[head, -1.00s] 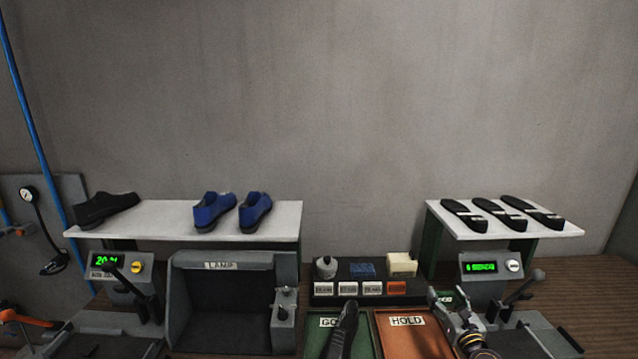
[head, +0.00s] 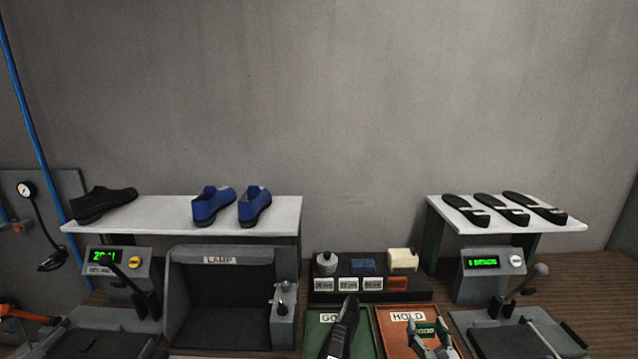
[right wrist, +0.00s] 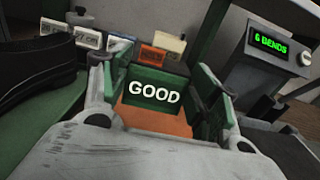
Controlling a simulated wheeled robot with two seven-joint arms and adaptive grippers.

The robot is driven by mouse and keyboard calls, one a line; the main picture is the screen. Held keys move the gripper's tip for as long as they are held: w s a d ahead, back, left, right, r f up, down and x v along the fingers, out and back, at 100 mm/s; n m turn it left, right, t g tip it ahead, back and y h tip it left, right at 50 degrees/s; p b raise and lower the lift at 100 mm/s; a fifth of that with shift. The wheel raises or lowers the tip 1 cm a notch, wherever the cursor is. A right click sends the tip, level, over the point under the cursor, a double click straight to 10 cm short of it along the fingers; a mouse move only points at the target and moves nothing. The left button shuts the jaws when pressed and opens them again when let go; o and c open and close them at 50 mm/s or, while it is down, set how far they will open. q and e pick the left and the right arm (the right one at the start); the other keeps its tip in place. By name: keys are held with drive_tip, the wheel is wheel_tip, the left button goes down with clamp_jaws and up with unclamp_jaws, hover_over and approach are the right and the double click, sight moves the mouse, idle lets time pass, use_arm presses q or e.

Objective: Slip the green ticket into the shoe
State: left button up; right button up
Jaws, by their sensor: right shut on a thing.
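A black shoe (head: 342,328) lies on the green tray (head: 318,344) at the bottom middle of the head view. Part of the shoe (right wrist: 35,78) shows at the left edge of the right wrist view. My right gripper (head: 428,336) is shut on the green ticket (head: 427,330), over the orange HOLD tray and to the right of the shoe. In the right wrist view the ticket (right wrist: 154,94) reads GOOD and sits between the two fingers (right wrist: 158,86). The ticket and the shoe are apart. My left gripper is not in view.
The orange tray (head: 392,342) adjoins the green one. Behind them stands a dark rack (head: 345,270) with several small white and orange tickets. A lamp box (head: 220,295) is at left, a lever machine (head: 492,275) at right. Shelves behind hold blue and black shoes.

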drive_tip(key=s+a+f, duration=0.1)
drive_tip(key=s+a, duration=0.1)
drive_tip(key=s, duration=0.1)
drive_tip(key=s+a+f+b, duration=0.1)
drive_tip(key=s+a+f, duration=0.1)
drive_tip(key=s+a, duration=0.1)
drive_tip(key=s+a+f, duration=0.2)
drive_tip(key=s, duration=0.1)
drive_tip(key=shift+s+a+b, duration=0.15)
drive_tip(key=shift+a+b, duration=0.15)
drive_tip(key=shift+b, duration=0.05)
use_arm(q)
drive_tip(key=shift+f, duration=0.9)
use_arm(e)
drive_tip(key=shift+r, duration=0.1)
